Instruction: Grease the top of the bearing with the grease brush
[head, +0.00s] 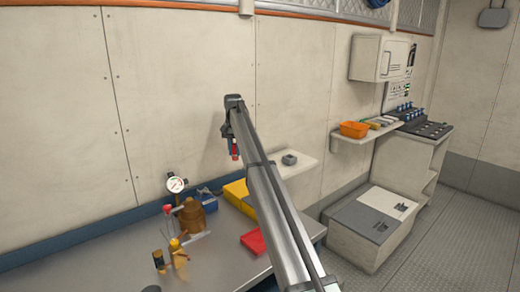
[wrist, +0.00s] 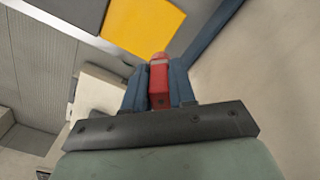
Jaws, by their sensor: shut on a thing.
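My gripper (head: 234,146) is raised in front of the wall, above the back of the bench, and points down. It is shut on a red-handled tool, which I take for the grease brush (head: 236,156). In the wrist view the brush (wrist: 159,82) sits between the two blue fingers (wrist: 159,90), with its rounded red end showing; I cannot make out bristles. A small grey block (head: 290,159), likely the bearing, sits on a pale wall shelf right of the gripper and apart from it. My arm passes in front of the shelf's left part.
The bench (head: 215,262) holds a gauge (head: 176,184), a brown jar (head: 192,216), a yellow bin (head: 238,197), a red tray (head: 253,241) and small bottles. An orange bin (head: 354,129) stands on another shelf at right. The air around the gripper looks clear.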

